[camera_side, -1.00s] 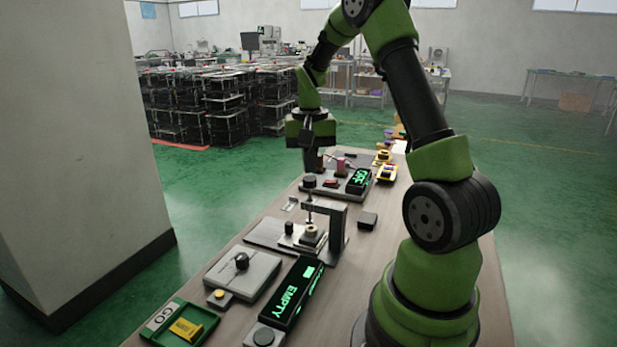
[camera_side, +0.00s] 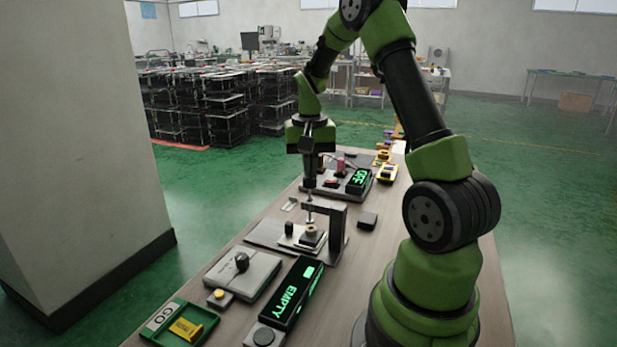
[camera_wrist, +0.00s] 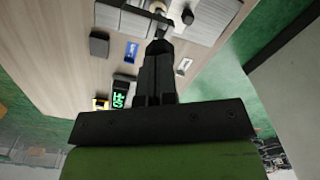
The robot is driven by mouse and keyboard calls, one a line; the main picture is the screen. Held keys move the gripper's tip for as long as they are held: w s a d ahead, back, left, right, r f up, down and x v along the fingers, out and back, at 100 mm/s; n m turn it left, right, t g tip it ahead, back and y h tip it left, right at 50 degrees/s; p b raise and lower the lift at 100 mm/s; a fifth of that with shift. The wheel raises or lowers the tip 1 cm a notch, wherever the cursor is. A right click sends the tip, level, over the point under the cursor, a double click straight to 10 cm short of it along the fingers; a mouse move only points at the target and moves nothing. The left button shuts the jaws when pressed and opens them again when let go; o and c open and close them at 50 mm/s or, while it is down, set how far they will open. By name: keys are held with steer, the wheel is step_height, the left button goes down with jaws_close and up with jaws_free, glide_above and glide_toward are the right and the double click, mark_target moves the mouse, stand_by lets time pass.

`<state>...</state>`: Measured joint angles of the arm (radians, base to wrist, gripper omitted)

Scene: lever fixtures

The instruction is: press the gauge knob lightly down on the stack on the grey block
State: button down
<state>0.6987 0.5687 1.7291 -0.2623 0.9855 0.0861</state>
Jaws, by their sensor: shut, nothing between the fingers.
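The gauge stand (camera_side: 338,232) is a dark bracket with a thin vertical rod in the side view. The gauge knob, at the rod's top, is mostly hidden by my fingers. Below the rod, the stack (camera_side: 311,231) has a pale round piece on top and sits on the grey block (camera_side: 312,245). My gripper (camera_side: 309,184) is shut and empty, pointing down at the rod's top. Its fingertips look at or just above the knob; I cannot tell whether they touch. In the wrist view my shut fingers (camera_wrist: 158,45) cover the knob area.
A black upright peg (camera_side: 288,228) stands left of the stack. Nearer are a grey box with a black knob (camera_side: 242,262), a display reading EMPTY (camera_side: 292,292) and a green GO tray (camera_side: 180,322). Behind stands another lit display (camera_side: 359,180).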

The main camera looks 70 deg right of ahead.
steer(key=shift+f, duration=0.95)
stand_by(0.6)
stand_by(0.6)
steer(key=shift+r, duration=5.05)
steer(key=s+a+r+n+t, duration=0.2)
steer(key=a+r+n+t, duration=0.3)
steer(key=a, duration=0.9)
steer(key=s+a+n+t+y, duration=0.2)
steer(key=s+a+n, duration=0.1)
steer(key=s+a, duration=0.5)
steer(key=shift+s+a+r, duration=0.35)
steer(key=shift+a, duration=0.55)
